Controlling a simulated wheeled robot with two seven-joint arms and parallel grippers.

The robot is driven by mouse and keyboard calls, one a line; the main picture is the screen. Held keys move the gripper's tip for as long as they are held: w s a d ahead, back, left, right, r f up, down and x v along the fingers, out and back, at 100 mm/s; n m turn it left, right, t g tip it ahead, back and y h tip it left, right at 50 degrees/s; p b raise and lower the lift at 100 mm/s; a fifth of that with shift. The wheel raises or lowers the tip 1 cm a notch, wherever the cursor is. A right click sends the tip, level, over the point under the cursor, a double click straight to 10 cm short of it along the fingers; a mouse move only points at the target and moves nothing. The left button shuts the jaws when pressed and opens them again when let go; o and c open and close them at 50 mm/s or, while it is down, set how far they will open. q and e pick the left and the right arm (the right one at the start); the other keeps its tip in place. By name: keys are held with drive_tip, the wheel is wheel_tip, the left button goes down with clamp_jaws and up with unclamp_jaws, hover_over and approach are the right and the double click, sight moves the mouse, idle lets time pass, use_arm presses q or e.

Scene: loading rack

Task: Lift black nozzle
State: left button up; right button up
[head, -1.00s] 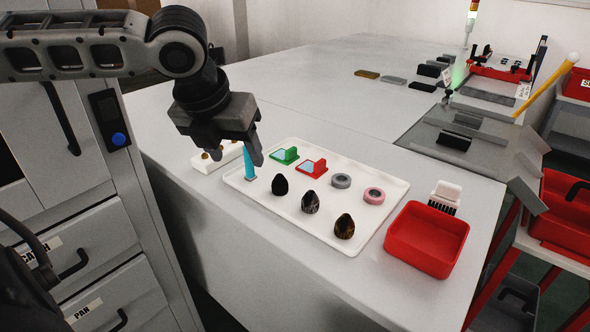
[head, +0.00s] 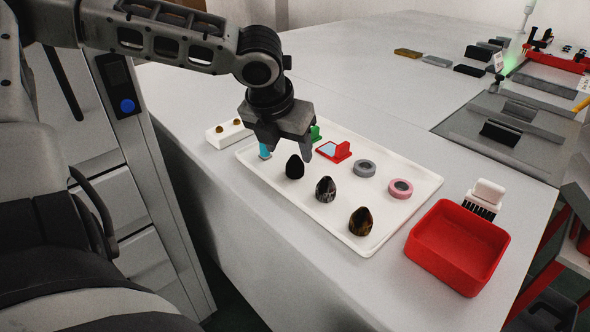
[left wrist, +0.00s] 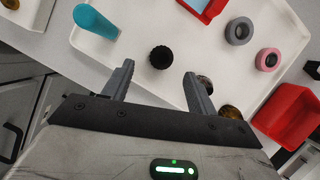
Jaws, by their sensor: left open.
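The black nozzle (head: 294,167) stands upright on the white tray (head: 412,208), at the left end of a row of three egg-shaped nozzles. In the left wrist view the black nozzle (left wrist: 160,57) shows from above as a dark ridged round, ahead of and between the two fingertips. My left gripper (head: 288,153) is open and empty, above and close to the black nozzle; its fingers (left wrist: 158,78) are apart in the left wrist view. The grey-black nozzle (head: 326,189) and brown-black nozzle (head: 361,221) stand farther right. My right gripper is not in view.
On the tray are a teal piece (head: 265,151), a red piece (head: 334,150), a grey ring (head: 364,168) and a pink ring (head: 400,188). A red bin (head: 443,279) and a white brush (head: 487,195) lie right of the tray. A white block (head: 228,133) is left.

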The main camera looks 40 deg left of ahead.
sight(293, 159)
use_arm(q)
drive_tip(key=b+x, duration=0.1)
drive_tip(key=x, duration=0.4)
drive_tip(key=shift+w+d+f, duration=0.1)
drive_tip(key=shift+f, duration=0.05)
drive_tip(key=c, duration=1.1)
